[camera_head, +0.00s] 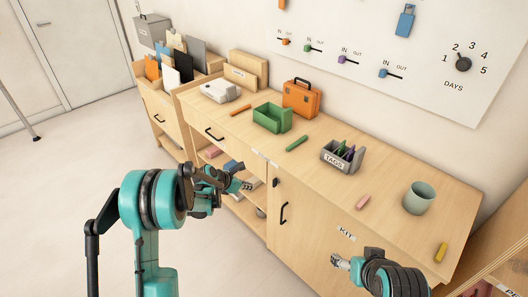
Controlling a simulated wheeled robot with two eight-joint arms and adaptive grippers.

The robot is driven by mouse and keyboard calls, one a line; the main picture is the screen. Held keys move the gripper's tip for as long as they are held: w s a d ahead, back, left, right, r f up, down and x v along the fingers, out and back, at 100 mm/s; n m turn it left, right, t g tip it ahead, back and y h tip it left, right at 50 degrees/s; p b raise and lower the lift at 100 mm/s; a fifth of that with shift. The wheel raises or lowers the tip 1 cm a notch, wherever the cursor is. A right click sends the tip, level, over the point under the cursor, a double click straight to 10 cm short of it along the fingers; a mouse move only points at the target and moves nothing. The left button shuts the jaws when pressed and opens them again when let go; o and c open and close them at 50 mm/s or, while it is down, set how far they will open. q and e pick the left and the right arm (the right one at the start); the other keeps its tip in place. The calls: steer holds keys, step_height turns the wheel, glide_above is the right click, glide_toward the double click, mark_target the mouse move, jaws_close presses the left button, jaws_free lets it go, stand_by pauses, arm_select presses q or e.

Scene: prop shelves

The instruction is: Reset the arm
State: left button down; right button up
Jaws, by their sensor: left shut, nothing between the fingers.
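My left arm comes in from the lower left, teal and black. Its gripper (243,185) is shut and empty, held in front of the cabinet's open shelves, apart from the worktop. My right gripper (338,263) is at the bottom, in front of the cabinet door with the KIT label (346,234). It is small and partly cut off by its own arm, and I cannot tell whether its fingers are open.
The wooden worktop (385,185) holds a green bin (272,117), an orange case (301,98), a grey TAGS box (342,157), a cup (418,198) and loose coloured sticks. A file cart (160,105) stands at left. The floor (60,190) at left is clear.

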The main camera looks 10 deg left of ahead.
arm_select(q)
steer(key=s+r+m+y, duration=0.3)
steer(key=s+r+m, duration=1)
steer(key=s+r, duration=0.3)
steer(key=s+a+r+m+y, duration=0.1)
steer(key=s+a+m+y, duration=0.1)
steer(key=s+m, duration=1.3)
steer(key=s, duration=0.4)
steer(key=shift+s+y, duration=0.15)
steer(key=shift+y, duration=0.15)
